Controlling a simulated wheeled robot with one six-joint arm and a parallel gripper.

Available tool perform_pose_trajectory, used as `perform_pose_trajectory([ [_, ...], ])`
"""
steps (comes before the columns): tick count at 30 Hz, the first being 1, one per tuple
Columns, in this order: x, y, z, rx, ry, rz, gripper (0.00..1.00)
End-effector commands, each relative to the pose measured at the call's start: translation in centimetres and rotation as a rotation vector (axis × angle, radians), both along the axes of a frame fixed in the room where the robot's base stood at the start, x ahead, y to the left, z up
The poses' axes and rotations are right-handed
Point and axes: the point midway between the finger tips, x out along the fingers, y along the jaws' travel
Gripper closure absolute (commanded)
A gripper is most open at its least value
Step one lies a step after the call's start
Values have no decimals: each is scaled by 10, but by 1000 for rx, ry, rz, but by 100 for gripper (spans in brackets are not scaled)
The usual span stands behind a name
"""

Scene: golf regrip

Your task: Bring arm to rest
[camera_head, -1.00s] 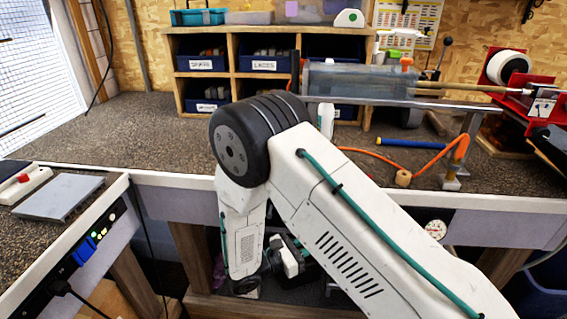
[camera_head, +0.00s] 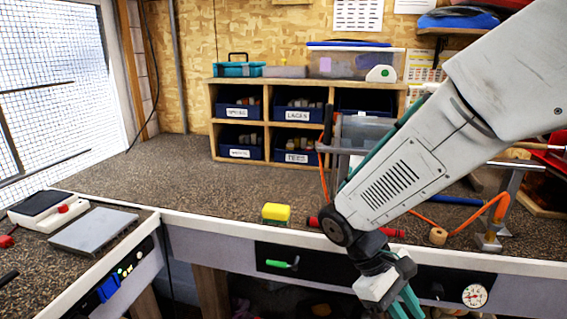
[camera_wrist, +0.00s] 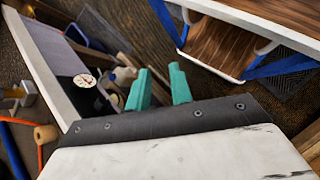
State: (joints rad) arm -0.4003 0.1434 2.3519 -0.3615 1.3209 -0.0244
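My gripper (camera_head: 405,306) hangs low in front of the workbench (camera_head: 215,226) in the head view, its teal fingers pointing down and partly cut off by the lower edge. My white arm comes in from the upper right and slopes down to it. In the wrist view the two teal fingers of my gripper (camera_wrist: 160,88) stand apart with a gap between them. Nothing is between them, so it is open and empty.
A shelf of blue bins (camera_head: 239,111) stands behind. A grey plate (camera_head: 93,231) lies on the left bench. The bench's left middle is clear.

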Motion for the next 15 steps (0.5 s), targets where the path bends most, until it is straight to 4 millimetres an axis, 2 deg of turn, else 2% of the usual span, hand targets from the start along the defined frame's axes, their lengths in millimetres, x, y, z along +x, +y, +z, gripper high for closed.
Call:
perform_pose_trajectory([
  [1,-8,-4,13,48,-51,-58,78],
  [3,-19,-7,27,108,-110,-132,78],
  [15,-74,-22,93,404,-480,-478,78],
])
